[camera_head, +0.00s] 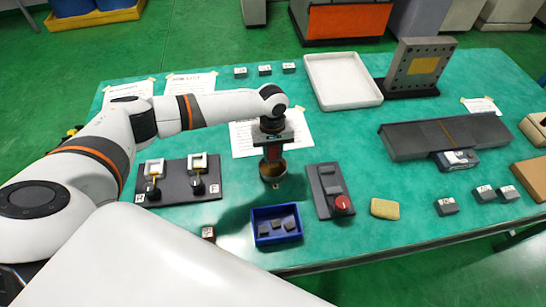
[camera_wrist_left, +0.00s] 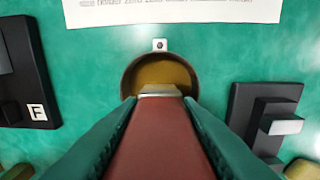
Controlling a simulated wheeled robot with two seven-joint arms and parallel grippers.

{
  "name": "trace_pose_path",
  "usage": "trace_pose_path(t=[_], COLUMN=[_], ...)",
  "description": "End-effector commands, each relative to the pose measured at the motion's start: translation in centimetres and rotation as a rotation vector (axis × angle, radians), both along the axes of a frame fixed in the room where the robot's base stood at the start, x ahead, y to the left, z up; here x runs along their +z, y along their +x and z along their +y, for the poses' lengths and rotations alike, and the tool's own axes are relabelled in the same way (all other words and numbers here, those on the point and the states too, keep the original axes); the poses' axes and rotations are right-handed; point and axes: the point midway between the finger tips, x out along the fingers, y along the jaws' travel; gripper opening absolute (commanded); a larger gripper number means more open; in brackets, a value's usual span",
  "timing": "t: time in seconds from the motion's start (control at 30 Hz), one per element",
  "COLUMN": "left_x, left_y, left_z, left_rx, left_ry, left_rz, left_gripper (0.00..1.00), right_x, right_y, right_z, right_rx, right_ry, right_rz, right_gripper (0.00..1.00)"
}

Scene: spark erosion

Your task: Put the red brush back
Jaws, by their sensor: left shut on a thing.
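My left gripper (camera_head: 272,143) is shut on the red brush (camera_head: 273,153), which points down. In the left wrist view the brush's red handle (camera_wrist_left: 160,145) lies between the gripper's two dark green fingers (camera_wrist_left: 160,112), with a pale metal band at its far end. A round brown cup (camera_head: 273,180) is directly below the brush in the head view. The cup's rim (camera_wrist_left: 126,80) surrounds a yellow-brown area at the brush's end. I cannot tell whether this is bristles or the cup's inside, or how deep the brush sits. My right gripper is not in view.
A black block with two fixtures (camera_head: 178,192) stands left of the cup. A blue bin (camera_head: 276,240) with small blocks is in front. A dark switch box with a red knob (camera_head: 342,204) and a yellow sponge (camera_head: 385,209) are to the right. A white tray (camera_head: 343,104) lies behind.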

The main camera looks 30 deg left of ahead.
Motion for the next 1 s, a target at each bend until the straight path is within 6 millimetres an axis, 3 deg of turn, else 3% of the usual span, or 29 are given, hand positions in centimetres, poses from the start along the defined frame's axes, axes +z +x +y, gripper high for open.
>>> trace_pose_path(t=[0.2, 0.53, 0.57, 0.67, 1.0], left_x=[-2.9, -3.3, -3.3, -3.3, -3.0], left_y=[-0.1, -0.1, -0.1, -0.1, 0.0], left_z=[0.0, 0.0, 0.0, 0.0, 0.0], left_rx=[-0.001, -0.001, -0.002, -0.002, -0.001], left_ry=[0.002, 0.001, 0.001, 0.001, 0.001], left_rz=[0.003, 0.001, 0.001, 0.001, 0.001], left_gripper=[0.0, 0.0, 0.34, 0.5, 0.52], right_x=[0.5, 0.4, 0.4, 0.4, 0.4], right_y=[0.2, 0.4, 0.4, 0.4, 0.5], right_z=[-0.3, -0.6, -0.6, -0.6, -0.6], right_rx=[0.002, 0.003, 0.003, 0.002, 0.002], right_ry=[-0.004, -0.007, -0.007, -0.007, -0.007], right_rz=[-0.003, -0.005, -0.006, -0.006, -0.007], right_gripper=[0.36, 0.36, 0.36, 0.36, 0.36])
